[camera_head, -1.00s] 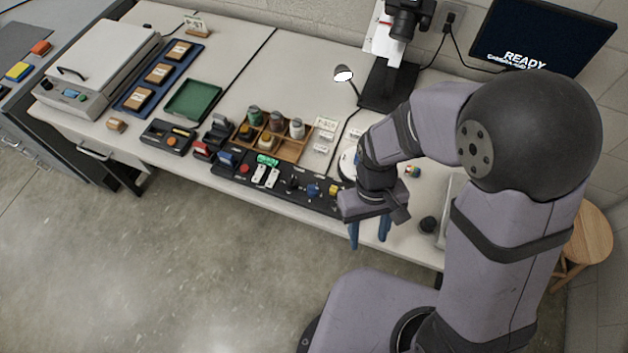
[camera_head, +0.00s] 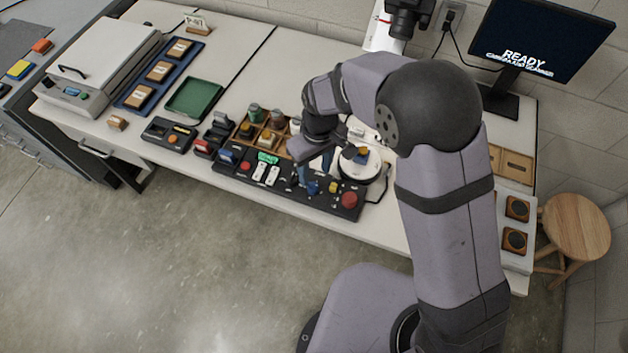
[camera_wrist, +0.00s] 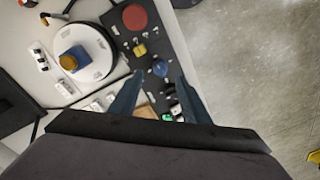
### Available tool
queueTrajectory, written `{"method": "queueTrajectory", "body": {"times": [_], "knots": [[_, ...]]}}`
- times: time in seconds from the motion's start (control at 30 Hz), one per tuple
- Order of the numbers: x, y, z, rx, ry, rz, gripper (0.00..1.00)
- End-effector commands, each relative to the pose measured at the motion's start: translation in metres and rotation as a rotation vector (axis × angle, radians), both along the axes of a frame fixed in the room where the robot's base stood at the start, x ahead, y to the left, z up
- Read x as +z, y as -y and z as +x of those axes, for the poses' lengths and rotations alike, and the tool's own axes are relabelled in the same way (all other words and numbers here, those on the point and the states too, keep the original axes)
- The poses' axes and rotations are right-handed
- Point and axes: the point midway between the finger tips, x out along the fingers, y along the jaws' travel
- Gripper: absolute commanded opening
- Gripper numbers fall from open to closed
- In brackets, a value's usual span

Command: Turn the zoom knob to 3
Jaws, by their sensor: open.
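The black control panel (camera_head: 290,190) lies along the table's front edge. It carries a blue knob (camera_head: 312,188), a yellow knob (camera_head: 334,187) and a large red button (camera_head: 348,200). In the wrist view the blue knob (camera_wrist: 160,68) shows just beyond the fingertips, and a small dark knob with white marks (camera_wrist: 169,88) lies between the fingers. I cannot read any label, so I cannot tell which is the zoom knob or its setting. My gripper (camera_head: 314,172) points down over the panel, open and empty; its fingers (camera_wrist: 158,88) appear apart from the knobs.
A round white turntable (camera_head: 360,165) with a blue block stands right behind the panel. White switches (camera_head: 266,174) and a green control (camera_head: 267,158) sit to the left, and a wooden spool rack (camera_head: 262,140) behind. A monitor (camera_head: 543,40) reads READY.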

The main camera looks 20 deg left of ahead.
Motion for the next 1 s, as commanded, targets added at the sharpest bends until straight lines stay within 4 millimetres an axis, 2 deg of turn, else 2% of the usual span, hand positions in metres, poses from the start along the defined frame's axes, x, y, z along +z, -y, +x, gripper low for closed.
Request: {"method": "queueTrajectory", "body": {"times": [0.3,0.5,0.93,1.0], "knots": [[-0.039,0.0,-0.003,-0.001,-0.004,-0.004,0.43],[-0.056,-0.001,-0.003,0.0,-0.002,-0.002,0.43],[-0.064,-0.001,-0.003,-0.001,-0.001,-0.001,0.43],[-0.064,-0.001,-0.003,-0.001,-0.001,-0.001,0.26]]}}
